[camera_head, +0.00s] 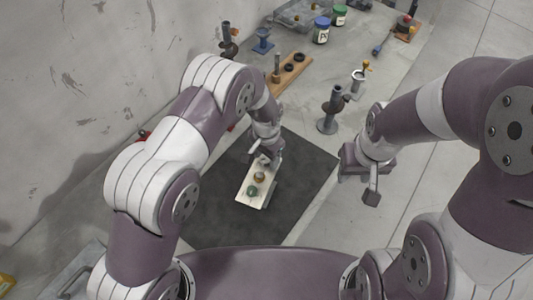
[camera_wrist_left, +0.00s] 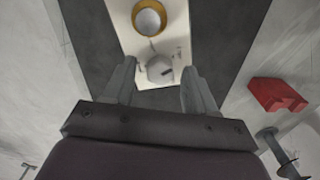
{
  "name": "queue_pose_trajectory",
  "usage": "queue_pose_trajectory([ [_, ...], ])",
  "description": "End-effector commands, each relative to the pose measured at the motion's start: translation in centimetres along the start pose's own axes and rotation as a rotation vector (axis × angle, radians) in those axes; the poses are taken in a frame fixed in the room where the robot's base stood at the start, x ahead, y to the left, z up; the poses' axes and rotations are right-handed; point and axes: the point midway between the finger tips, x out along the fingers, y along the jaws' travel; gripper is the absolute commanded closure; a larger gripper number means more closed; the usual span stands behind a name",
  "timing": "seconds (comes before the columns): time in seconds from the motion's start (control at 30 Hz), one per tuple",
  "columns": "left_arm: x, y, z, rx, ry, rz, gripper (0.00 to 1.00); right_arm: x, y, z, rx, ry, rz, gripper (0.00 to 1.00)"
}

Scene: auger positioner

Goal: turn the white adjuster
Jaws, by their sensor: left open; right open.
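A white board (camera_head: 242,197) lies on a dark mat (camera_head: 218,215) below my left arm. It carries a green knob (camera_head: 252,190) and a yellow-ringed knob (camera_head: 259,176). In the left wrist view, the white adjuster (camera_wrist_left: 160,68) is a round white knob with a dark slot-like mark, near the board's end; the yellow-ringed knob (camera_wrist_left: 148,17) is beyond it. My left gripper (camera_head: 264,158) is open, its fingers (camera_wrist_left: 158,76) on either side of the white adjuster in the picture. Contact cannot be told. My right gripper (camera_head: 360,184) is open and empty, right of the mat.
A dark grey post on a round base (camera_head: 328,122) stands beyond the mat. A wooden block with dark rings (camera_head: 291,69), blue (camera_head: 322,30) and green (camera_head: 339,14) jars and a grey tray (camera_head: 296,14) are farther back. A red object (camera_wrist_left: 275,94) is at right in the wrist view.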

Motion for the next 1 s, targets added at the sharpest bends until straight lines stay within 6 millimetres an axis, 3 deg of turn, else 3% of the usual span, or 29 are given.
queue_pose_trajectory([
  [0.23, 0.1, 0.0, 0.0, 0.0, 0.0, 0.0, 0.44, 0.0, 0.0, 0.0, 0.0, 0.0, 0.0, 0.57],
  [0.4, 0.1, 0.0, 0.0, 0.0, -0.001, 0.0, 0.99, 0.0, 0.0, 0.0, 0.0, 0.0, 0.0, 0.57],
  [0.73, 0.1, 0.0, 0.0, -0.032, 0.0, 0.0, 1.0, 0.3, 0.0, 0.0, 0.0, 0.0, 0.0, 0.57],
  [1.0, 0.3, 0.0, 0.0, -0.191, 0.0, 0.002, 1.0, 1.2, 0.0, 0.1, 0.0, 0.0, 0.0, 0.57],
])
